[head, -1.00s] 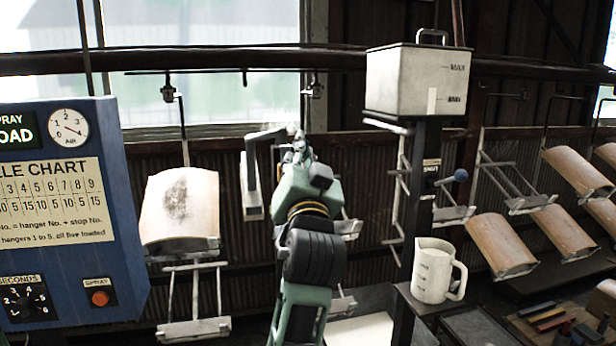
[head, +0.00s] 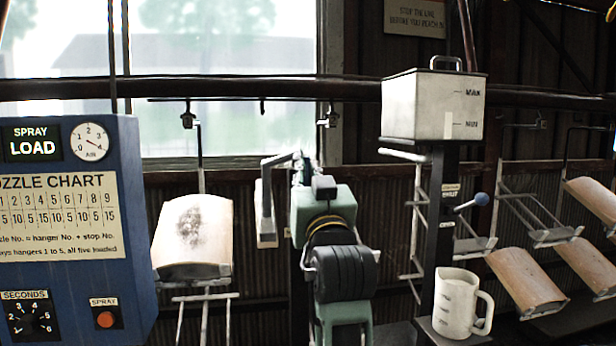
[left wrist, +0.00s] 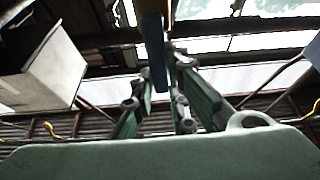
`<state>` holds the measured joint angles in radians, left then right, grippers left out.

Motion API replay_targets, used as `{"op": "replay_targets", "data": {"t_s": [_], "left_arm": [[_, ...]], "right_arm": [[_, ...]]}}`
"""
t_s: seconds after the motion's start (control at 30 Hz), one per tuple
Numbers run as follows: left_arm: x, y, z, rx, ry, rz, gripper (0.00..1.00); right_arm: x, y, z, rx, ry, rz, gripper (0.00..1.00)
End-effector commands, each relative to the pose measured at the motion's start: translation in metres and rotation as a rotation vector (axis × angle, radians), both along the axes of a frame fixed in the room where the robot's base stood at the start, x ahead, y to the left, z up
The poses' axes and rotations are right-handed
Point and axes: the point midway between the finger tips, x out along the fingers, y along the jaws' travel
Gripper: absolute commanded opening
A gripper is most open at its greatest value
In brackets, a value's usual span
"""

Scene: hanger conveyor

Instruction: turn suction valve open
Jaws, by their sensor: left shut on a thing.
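A lever with a blue ball knob (head: 481,199) sticks out to the right from the dark post under the white tank (head: 432,106); I take it for the suction valve. A small label (head: 450,192) is beside it, too small to read now. My left gripper (head: 303,165) is well left of the lever, apart from it. In the left wrist view my left gripper (left wrist: 163,90) is closed on a narrow dark bar (left wrist: 154,52). My right gripper is out of view.
A blue control panel (head: 70,285) stands at the left. A hanger with a stained curved board (head: 195,235) hangs between it and my arm. A white jug (head: 456,305) stands on a shelf below the valve. More boards (head: 528,280) hang at the right.

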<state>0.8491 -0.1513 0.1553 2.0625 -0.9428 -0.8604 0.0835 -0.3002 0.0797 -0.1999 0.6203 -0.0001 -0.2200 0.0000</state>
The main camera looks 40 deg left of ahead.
Motion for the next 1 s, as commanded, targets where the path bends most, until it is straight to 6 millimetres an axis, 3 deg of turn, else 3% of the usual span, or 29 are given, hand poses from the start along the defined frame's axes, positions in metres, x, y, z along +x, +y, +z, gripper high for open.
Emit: {"op": "replay_targets", "data": {"t_s": [0.2,0.23,0.43,0.77,1.0], "left_arm": [[0.000,0.001,-0.001,-0.004,0.000,0.000,0.00],[0.000,0.001,-0.001,-0.003,0.001,0.000,0.15],[0.000,0.000,-0.001,-0.002,0.001,0.000,0.33],[0.000,0.000,0.002,-0.001,-0.001,0.000,0.33],[-0.001,0.000,0.033,-0.001,-0.005,-0.002,0.33]], "right_arm": [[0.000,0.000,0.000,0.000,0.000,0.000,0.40],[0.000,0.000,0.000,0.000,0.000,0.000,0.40],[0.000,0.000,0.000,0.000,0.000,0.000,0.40],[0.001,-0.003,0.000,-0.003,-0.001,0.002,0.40],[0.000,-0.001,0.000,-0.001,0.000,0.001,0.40]]}}
